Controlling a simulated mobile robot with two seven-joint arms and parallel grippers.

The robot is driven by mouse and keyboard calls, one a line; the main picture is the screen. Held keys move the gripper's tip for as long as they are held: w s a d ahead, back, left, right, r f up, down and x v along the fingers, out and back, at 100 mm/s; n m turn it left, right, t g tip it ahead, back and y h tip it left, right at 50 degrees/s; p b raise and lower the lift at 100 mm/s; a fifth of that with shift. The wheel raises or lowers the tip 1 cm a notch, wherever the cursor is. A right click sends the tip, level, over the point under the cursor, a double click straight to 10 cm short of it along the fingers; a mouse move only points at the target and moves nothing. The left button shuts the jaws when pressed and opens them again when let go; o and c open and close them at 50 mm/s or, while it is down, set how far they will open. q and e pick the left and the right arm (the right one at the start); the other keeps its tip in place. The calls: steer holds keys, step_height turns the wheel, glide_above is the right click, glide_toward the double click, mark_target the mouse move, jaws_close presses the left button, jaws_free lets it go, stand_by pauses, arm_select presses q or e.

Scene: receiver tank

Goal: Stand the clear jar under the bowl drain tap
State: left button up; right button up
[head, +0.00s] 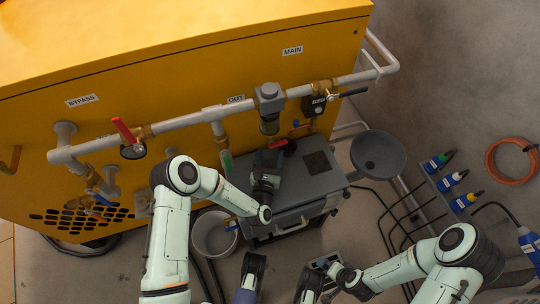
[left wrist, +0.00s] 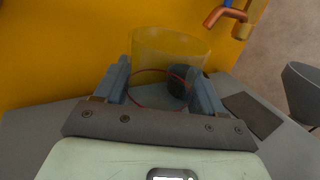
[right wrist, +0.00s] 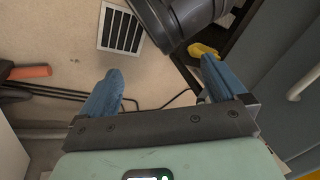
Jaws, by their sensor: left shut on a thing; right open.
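The clear jar (left wrist: 170,48) shows in the left wrist view as a see-through cylinder with a thin red ring. My left gripper (head: 268,160) is shut on it, with one finger on each side. The jar is over the grey bench top, left of the dark square patch (head: 318,163); I cannot tell whether it touches the bench. The filter bowl (head: 269,125) hangs from the pipe behind it. A copper elbow with a blue part (left wrist: 227,14) shows past the jar; I cannot tell whether it is the drain tap. My right gripper (right wrist: 165,85) is open and empty.
The grey bench (head: 300,185) stands against the yellow machine (head: 180,50). A round dark basin (head: 378,152) is right of it, and a pale bucket (head: 212,235) is left. A floor grate (right wrist: 120,30) lies below my right gripper.

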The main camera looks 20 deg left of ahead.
arm_select(q)
steer(key=shift+f, duration=0.15)
arm_select(e)
steer(key=shift+w+d+f, duration=0.1)
steer(key=shift+w, duration=0.1)
arm_select(q)
steer(key=o, duration=1.4)
steer(key=shift+s+r+p, duration=0.25)
steer(key=shift+r+p, duration=0.45)
steer(key=shift+r, duration=0.05)
steer(key=s, duration=0.7)
steer(key=s+d+p, duration=0.1)
steer(key=s, duration=0.3)
steer(key=shift+s+d+f, duration=0.1)
steer(key=shift+s+f, duration=0.1)
steer(key=shift+s, duration=0.05)
arm_select(e)
steer(key=shift+g+y, duration=0.3)
steer(key=shift+g, duration=0.3)
steer(key=s+r, duration=0.1)
steer(key=s+a+r, duration=0.2)
steer(key=s, duration=0.1)
steer(key=shift+s, duration=0.1)
